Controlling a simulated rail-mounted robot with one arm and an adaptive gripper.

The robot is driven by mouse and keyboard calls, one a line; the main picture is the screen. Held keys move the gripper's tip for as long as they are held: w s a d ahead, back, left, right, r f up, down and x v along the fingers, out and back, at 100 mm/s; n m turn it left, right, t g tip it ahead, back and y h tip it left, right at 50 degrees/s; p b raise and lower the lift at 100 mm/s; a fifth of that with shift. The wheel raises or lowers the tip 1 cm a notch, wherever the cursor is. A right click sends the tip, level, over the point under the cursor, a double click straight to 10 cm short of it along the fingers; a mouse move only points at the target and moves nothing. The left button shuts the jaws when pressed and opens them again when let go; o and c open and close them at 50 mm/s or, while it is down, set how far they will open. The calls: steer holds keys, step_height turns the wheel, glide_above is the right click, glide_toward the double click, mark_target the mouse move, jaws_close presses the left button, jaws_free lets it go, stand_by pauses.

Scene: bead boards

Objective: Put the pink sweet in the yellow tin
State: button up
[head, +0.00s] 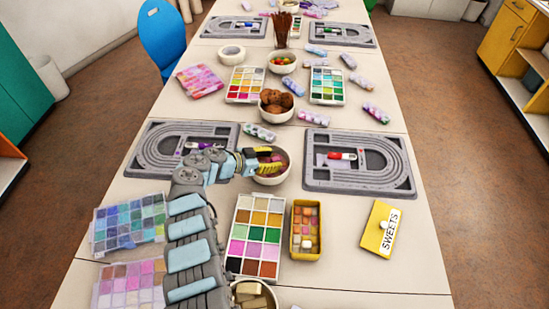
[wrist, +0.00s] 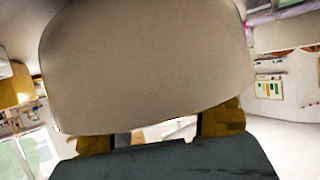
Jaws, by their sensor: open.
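The yellow tin (head: 293,255) stands open near the front middle of the table, with small orange, pink and pale sweets inside. Its yellow lid (head: 372,236), marked SWEETS, lies to its right. My gripper (head: 271,161) is open, with its yellow fingers at a white bowl (head: 283,177) behind the tin. Something pinkish shows in that bowl, but the fingers partly hide it, and I cannot tell whether it is the pink sweet. In the wrist view, a large beige surface fills the middle beyond my fingers (wrist: 160,130); no sweet is clear there.
A paint palette (head: 230,240) stands just left of the tin. Grey track boards (head: 315,186) lie on both sides of the bowl. Another bowl (head: 276,297) with pale blocks is at the front. The tabletop around the lid is clear.

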steer(key=shift+p+v, duration=0.4)
steer(key=shift+v, duration=0.8)
steer(key=p+v, duration=0.1)
steer(key=v, duration=1.2)
steer(key=shift+d+r+p, duration=0.15)
steer(key=shift+r+p, duration=0.1)
steer(key=shift+p, duration=0.05)
steer(key=shift+s+a+r, duration=0.1)
steer(key=shift+s+a, duration=0.1)
steer(key=shift+a, duration=0.05)
steer(key=shift+c, duration=0.7)
